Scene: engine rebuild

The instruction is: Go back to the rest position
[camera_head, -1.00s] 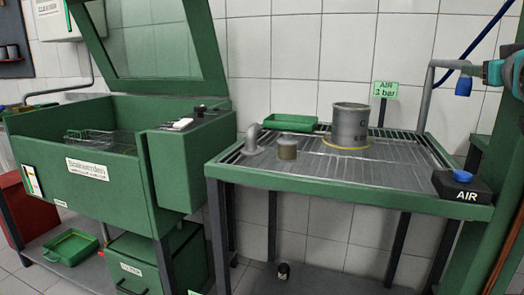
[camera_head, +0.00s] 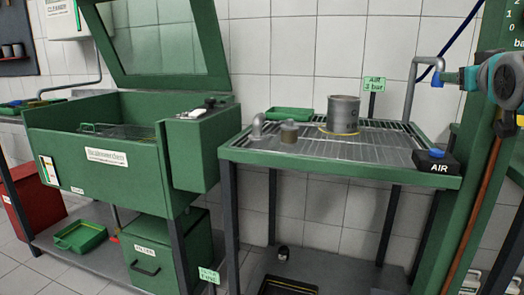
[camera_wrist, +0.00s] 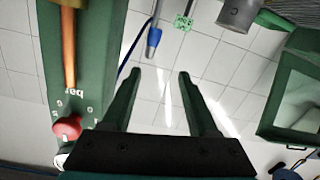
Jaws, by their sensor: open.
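My gripper (camera_wrist: 155,82) is open and empty in the wrist view, its two dark fingers spread apart against white tiled wall. The fingers touch nothing that I can see. The picture there looks turned over, with the grey cylinder (camera_wrist: 237,12) at the top edge. In the head view I cannot make out the gripper's fingers. The same kind of grey cylinder (camera_head: 343,114) stands upright on the green grated bench (camera_head: 340,172), apart from me.
A green post (camera_head: 462,150) stands at the right; it is close beside my gripper in the wrist view (camera_wrist: 100,50). A blue-tipped air nozzle (camera_head: 437,78) hangs over the bench by the AIR box (camera_head: 436,162). A green washer (camera_head: 105,155) with raised lid stands left.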

